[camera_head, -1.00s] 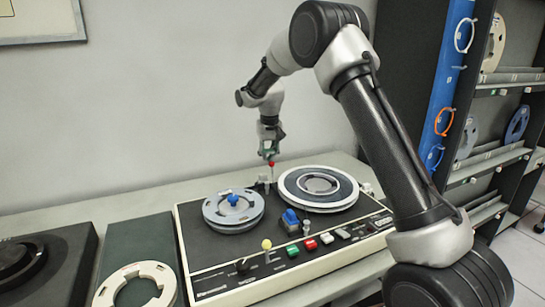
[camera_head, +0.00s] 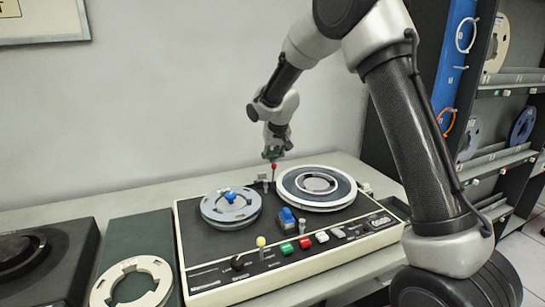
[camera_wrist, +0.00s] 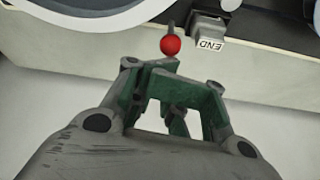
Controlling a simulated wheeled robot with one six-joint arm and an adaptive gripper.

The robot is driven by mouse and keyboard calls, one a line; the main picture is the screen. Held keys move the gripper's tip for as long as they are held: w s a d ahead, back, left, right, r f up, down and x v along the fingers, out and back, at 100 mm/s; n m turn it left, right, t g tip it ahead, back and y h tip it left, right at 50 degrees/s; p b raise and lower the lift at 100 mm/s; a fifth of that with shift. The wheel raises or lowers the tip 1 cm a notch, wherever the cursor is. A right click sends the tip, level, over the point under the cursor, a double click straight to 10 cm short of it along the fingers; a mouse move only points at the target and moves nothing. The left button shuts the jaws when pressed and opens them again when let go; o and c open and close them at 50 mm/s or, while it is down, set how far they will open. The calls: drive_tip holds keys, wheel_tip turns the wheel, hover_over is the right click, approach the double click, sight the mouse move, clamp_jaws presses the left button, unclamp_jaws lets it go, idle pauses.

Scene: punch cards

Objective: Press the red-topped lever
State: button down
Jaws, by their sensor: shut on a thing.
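The red-topped lever (camera_head: 273,167) stands at the rear of the tape machine (camera_head: 190,235), between its two reels. My gripper (camera_head: 272,155) is directly above the lever's red ball. In the wrist view the red ball (camera_wrist: 171,44) lies just past the tips of my gripper (camera_wrist: 160,66), with its dark stem leading away. The ball's whole round face shows there. The green fingers are closed in, and what they are shut on is hard to make out. Contact between tips and ball cannot be told.
A grey block labelled END (camera_wrist: 209,34) sits right of the ball. A blue-hubbed reel (camera_head: 231,208) and a white-rimmed reel (camera_head: 335,201) flank the lever. A yellow-topped lever (camera_head: 261,242) and coloured buttons line the front. A wall stands behind the desk.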

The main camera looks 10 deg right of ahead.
drive_tip(key=shift+r, duration=0.8)
